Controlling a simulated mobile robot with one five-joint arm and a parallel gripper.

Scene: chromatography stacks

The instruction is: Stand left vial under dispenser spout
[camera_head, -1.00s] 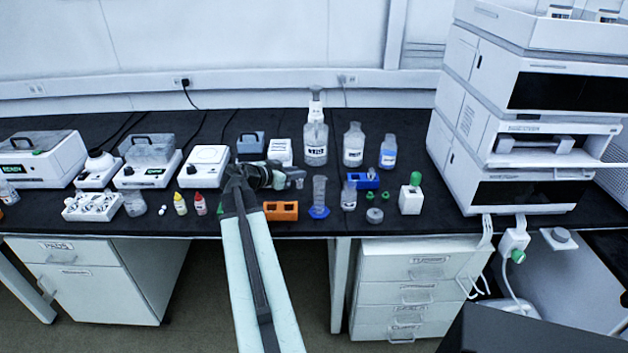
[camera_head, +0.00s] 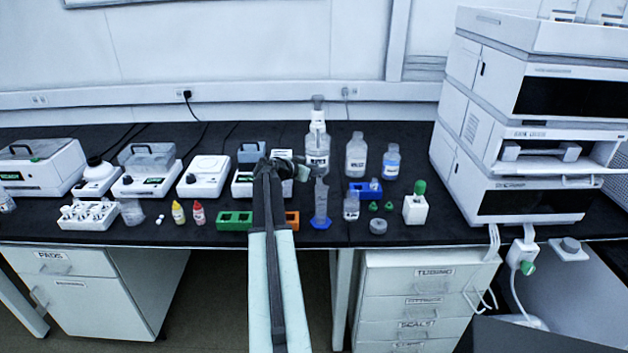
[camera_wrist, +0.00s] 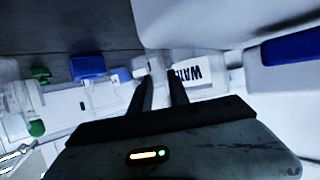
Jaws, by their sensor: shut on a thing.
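My gripper (camera_head: 304,168) is over the bench just in front of the dispenser bottle (camera_head: 317,140), a clear bottle with a grey pump top. In the wrist view the two dark fingers (camera_wrist: 160,85) are close together around a small pale thing, which I take to be the vial; it is barely visible. In the head view my arm and gripper hide most of it, so its tilt cannot be told. A label reading "WATE" (camera_wrist: 188,74) shows beyond the fingertips in the wrist view. The spout is not clearly visible.
Green (camera_head: 235,221) and orange (camera_head: 292,220) racks lie at the front.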

